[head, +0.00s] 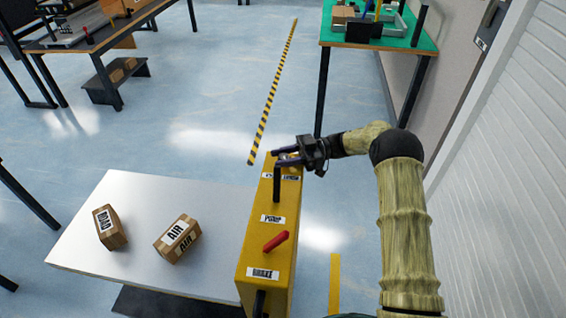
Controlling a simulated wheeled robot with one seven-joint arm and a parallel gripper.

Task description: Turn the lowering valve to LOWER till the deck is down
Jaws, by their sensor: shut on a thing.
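The yellow control box (258,232) stands at the right edge of the pale deck (125,190). My gripper (286,157) is at the box's far end and is shut on the lowering valve, whose handle is mostly hidden by the fingers. A dark upright lever (276,186) stands near a label reading PUMP (272,219). A red lever (275,241) sits closer, above another label (262,273). The deck looks level; its height is hard to judge from above.
Two cartons, marked ROAD (109,227) and AIR (177,239), rest on the deck. A green-topped bench (345,42) stands at the back right, a brown-topped bench (110,35) at the back left. A pale ribbed wall (510,170) is on the right.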

